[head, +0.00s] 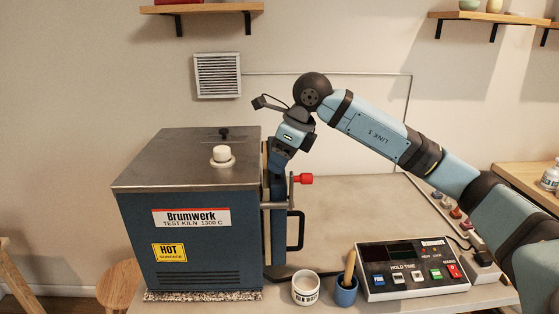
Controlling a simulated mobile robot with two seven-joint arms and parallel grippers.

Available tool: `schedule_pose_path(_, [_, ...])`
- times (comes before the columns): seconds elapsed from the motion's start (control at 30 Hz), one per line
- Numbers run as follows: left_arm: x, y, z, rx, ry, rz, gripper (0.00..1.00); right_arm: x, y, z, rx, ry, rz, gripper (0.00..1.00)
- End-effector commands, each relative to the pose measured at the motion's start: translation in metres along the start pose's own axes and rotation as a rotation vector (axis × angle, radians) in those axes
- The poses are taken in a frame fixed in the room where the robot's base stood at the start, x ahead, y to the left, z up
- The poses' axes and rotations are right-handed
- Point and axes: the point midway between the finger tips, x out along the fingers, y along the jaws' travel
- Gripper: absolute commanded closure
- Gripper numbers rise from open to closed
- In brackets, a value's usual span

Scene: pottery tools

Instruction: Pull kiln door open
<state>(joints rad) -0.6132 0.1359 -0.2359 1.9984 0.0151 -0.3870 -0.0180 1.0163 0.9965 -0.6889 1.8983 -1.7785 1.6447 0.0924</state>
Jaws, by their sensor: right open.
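The kiln (190,225) is a dark blue box with a grey metal top, standing on the table at the left. Its door (279,240) is on the right side and shows nearly edge-on, with a cream strip along the kiln body. A red-knobbed latch (304,179) and a black bar handle (298,230) stick out from the door. My right gripper (277,182) points down at the door's upper part, above and behind the latch. It is open; its fingertips are mostly hidden, and I cannot tell whether they touch the door. My left gripper is out of view.
A controller box (412,268) with coloured buttons stands at the table's front right. A white cup (305,288) and a blue pot (345,291) with a wooden tool stand before the door.

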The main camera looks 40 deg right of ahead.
Motion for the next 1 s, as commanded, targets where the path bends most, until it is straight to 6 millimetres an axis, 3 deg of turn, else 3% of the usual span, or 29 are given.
schedule_pose_path(0.2, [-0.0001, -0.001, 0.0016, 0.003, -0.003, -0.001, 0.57, 0.0125, 0.0001, 0.0002, 0.0, -0.001, 0.0, 0.45])
schedule_pose_path(0.43, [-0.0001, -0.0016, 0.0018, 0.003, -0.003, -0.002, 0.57, 0.0129, 0.0001, 0.0001, 0.0, -0.001, 0.0, 0.45])
schedule_pose_path(0.7, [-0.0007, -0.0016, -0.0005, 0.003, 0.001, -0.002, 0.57, 0.0126, 0.0001, 0.0002, 0.0, -0.001, 0.0, 1.0])
schedule_pose_path(1.0, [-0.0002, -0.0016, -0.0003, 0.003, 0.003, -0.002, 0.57, 0.0115, -0.0013, -0.0038, -0.017, -0.001, 0.006, 1.0])
